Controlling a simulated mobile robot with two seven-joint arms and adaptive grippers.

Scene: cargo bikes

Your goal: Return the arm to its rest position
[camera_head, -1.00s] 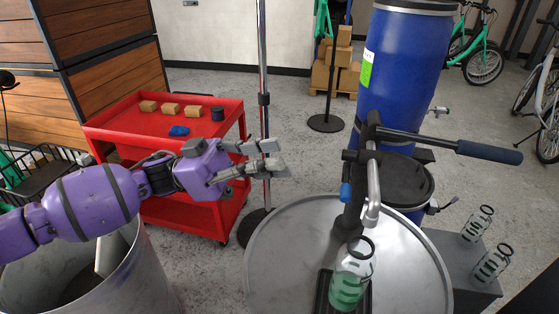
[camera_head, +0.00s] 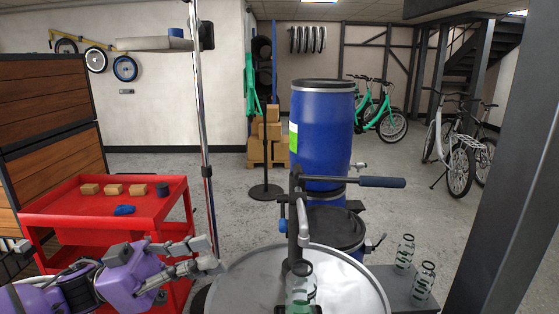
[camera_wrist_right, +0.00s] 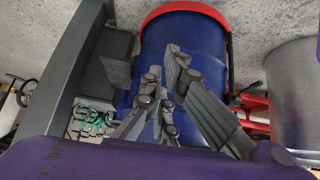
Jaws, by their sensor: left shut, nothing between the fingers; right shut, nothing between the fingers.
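My left gripper (camera_head: 212,255) and its purple arm (camera_head: 125,275) are low on the left in the head view. The gripper is empty, with its grey fingers pointing right, in front of the red trolley's right side and left of the round metal drum top. My right gripper (camera_wrist_right: 168,78) shows in the right wrist view, shut and empty. Its grey fingers are drawn together in front of a blue drum (camera_wrist_right: 190,40) with a red rim. My right arm is not seen in the head view.
The red trolley (camera_head: 65,207) holds small blocks. The metal drum top (camera_head: 345,270) carries a hand pump (camera_head: 300,225) and a clear bottle (camera_head: 300,290). A blue barrel (camera_head: 325,145) stands behind. Two glass bottles (camera_head: 405,255) stand on a grey stand at right. A pole (camera_head: 203,130) rises near my left gripper.

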